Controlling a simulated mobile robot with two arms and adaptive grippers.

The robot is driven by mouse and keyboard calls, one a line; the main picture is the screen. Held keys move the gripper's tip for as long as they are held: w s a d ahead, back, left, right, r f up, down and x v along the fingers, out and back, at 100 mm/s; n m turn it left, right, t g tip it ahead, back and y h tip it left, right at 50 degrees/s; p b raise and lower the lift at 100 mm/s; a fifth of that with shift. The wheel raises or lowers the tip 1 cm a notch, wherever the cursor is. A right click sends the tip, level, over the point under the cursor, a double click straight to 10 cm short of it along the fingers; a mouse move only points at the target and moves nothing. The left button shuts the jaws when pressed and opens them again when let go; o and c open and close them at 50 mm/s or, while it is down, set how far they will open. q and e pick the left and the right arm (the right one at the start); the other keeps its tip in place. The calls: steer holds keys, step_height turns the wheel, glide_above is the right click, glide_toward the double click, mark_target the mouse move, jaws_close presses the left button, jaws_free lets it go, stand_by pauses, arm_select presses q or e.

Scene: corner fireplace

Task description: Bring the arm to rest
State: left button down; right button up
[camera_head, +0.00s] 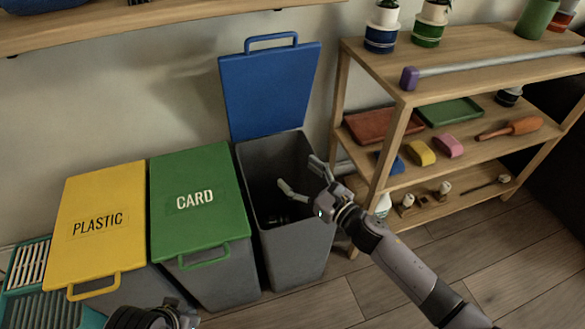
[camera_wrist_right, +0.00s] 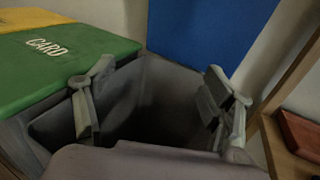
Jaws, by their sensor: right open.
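My right gripper (camera_head: 303,176) is open and empty, above the mouth of a grey bin (camera_head: 300,250) whose blue lid (camera_head: 270,90) stands raised against the wall. In the right wrist view its two fingers (camera_wrist_right: 160,105) are spread wide, with the dark bin opening between and beyond them. Some dark shape lies inside the bin, too dim to name. Part of my left arm (camera_head: 150,316) shows at the bottom edge; its fingers are out of the picture.
A yellow PLASTIC lid (camera_head: 100,215) and a green CARD lid (camera_head: 197,200) are shut, left of the open bin. A wooden shelf (camera_head: 385,75) with pots, trays and sponges stands close at right. Wooden floor (camera_head: 460,240) is clear in front. A teal crate (camera_head: 40,310) is at far left.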

steer(key=v, duration=0.8)
steer(key=shift+s+d, duration=0.25)
